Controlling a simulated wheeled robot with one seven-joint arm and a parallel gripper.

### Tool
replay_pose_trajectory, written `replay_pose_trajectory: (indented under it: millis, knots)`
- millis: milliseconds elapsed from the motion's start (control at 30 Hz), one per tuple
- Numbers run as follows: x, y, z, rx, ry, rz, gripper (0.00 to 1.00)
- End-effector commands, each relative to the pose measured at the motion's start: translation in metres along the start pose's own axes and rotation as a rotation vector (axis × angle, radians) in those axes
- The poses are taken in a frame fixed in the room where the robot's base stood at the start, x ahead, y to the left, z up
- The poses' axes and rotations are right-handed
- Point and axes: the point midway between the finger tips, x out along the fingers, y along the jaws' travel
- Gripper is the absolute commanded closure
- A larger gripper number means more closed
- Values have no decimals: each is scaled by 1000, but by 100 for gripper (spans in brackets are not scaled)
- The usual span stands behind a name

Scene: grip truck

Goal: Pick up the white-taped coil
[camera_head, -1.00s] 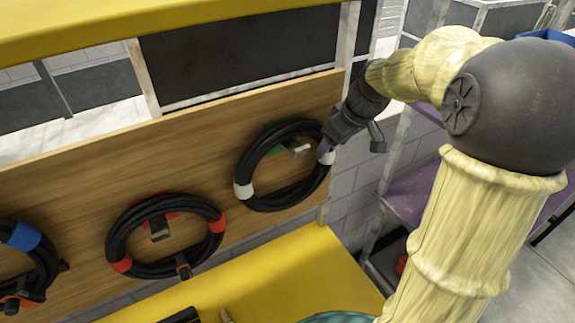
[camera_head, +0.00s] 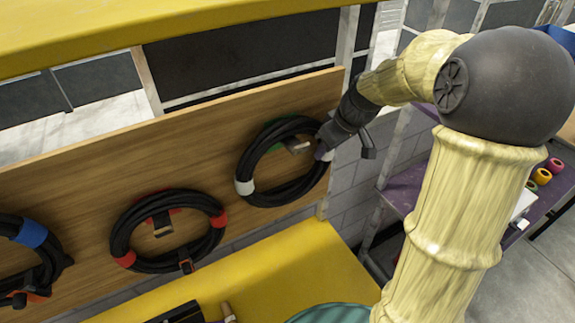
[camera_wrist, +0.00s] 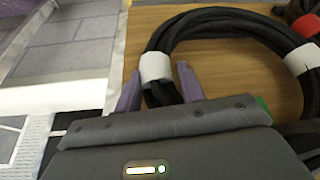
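The white-taped coil (camera_head: 250,165) is a black cable ring hung on the wooden board, with white tape bands on its left and right sides. My gripper (camera_head: 322,152) is at its right side. In the wrist view my gripper (camera_wrist: 158,82) has its two purple fingers apart, on either side of the coil's cable bundle (camera_wrist: 200,26) just below a white tape band (camera_wrist: 155,67). A small gap shows by the right finger, so it looks open. The coil's hook is partly hidden behind the ring.
A red-taped coil (camera_head: 121,232) and a blue-taped coil (camera_head: 52,262) hang further left on the board (camera_head: 90,180). A yellow surface (camera_head: 290,265) lies below. A purple shelf (camera_head: 400,195) with tape rolls stands at right.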

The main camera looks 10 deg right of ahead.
Motion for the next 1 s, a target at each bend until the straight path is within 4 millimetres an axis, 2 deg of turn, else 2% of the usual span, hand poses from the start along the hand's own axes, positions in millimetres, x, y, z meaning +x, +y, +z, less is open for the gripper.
replay_pose_trajectory:
  millis: [33, 100, 667, 733, 1000]
  knots:
    - [0, 0, 0, 1, 1, 1, 86]
    - [0, 0, 0, 1, 1, 1, 100]
    - [-5, 0, -1, 1, 6, 4, 100]
    - [-8, -1, -1, 1, 7, 5, 100]
    - [-44, -1, -16, 0, 9, 5, 100]
